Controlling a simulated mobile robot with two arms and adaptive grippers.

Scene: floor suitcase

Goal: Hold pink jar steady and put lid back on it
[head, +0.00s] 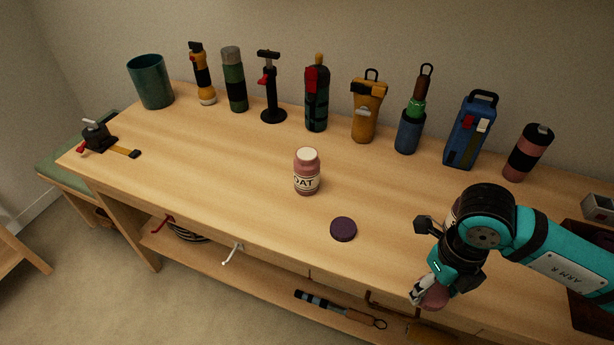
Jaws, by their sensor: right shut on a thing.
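A pink jar (307,183) with a white label reading "OAT" stands upright near the middle of the table, its top pale and without a lid. A dark purple round lid (343,229) lies flat on the table, in front and to the right of the jar, apart from it. My right gripper (427,289) is at the table's front edge, right of the lid, shut on a small dull-pink rounded thing (436,299). The gripper partly hides that thing, so I cannot tell what it is. My left gripper is out of view.
Along the back stand a teal cup (152,83), several bottle-like tools, a blue case (468,131) and a black-and-pink cylinder (529,153). A small clamp-like tool (97,135) sits at the left end. Table around the jar is clear. Something pale is mostly hidden behind my right arm.

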